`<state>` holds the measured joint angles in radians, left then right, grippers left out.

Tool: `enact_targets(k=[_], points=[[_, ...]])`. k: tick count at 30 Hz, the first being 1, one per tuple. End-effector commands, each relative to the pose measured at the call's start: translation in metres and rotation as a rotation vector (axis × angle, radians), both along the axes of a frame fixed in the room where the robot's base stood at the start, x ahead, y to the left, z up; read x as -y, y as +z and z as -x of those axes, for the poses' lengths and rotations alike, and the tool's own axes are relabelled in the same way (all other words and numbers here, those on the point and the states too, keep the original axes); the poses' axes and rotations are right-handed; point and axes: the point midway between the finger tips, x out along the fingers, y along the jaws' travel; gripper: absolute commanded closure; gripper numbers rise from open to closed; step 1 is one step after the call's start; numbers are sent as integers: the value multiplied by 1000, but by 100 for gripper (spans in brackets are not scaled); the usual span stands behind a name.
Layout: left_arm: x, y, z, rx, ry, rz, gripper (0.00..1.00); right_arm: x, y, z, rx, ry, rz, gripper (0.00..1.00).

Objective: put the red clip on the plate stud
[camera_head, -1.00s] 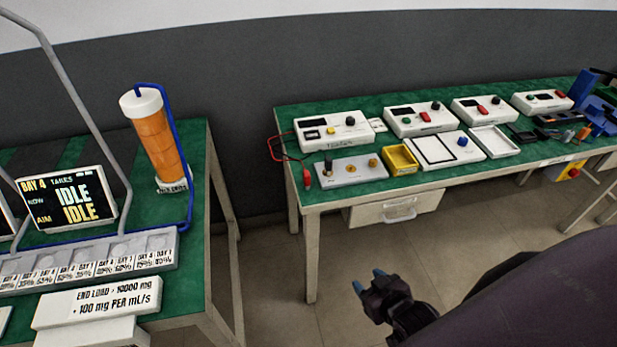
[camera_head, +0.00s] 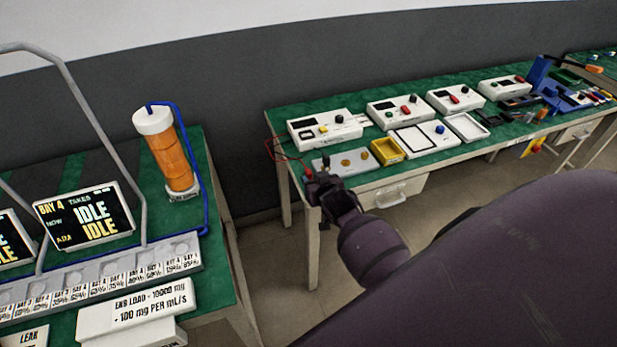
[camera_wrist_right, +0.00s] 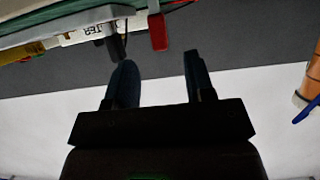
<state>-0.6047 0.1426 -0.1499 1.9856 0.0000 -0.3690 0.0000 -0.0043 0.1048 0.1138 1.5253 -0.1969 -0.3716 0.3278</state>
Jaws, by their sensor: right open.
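The red clip (camera_wrist_right: 157,32) shows in the right wrist view beyond my right fingertips, lined up with the gap between them. In the head view, my right gripper (camera_head: 316,182) is at the near left corner of the right table and mostly hides the clip. The right gripper is open and empty; its two fingers also show apart in the right wrist view (camera_wrist_right: 158,68). The grey plate (camera_head: 352,169) lies just behind the gripper, with brass studs (camera_head: 346,163) and a dark upright post (camera_head: 326,161) on it. My left gripper is not in view.
A white tester box (camera_head: 325,130) with a red lead (camera_head: 279,150) stands behind the plate. A yellow tray (camera_head: 388,150) sits right of the plate. Other white boxes line the table. The left table holds an orange column (camera_head: 171,160) and a display (camera_head: 84,217).

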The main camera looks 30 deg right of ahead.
Motion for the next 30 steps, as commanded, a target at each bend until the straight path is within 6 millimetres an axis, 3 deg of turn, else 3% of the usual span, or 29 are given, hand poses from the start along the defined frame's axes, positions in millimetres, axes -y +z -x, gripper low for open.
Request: enact_targets(k=[8, 18, 29, 30], points=[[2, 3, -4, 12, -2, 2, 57, 4, -5, -15, 0, 0, 1, 51], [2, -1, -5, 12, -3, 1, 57, 12, -20, -50, 0, 2, 1, 51], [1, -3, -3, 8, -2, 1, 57, 13, -22, -55, 0, 0, 0, 51], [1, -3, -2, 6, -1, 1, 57, 13, -22, -54, 0, 0, 0, 57]])
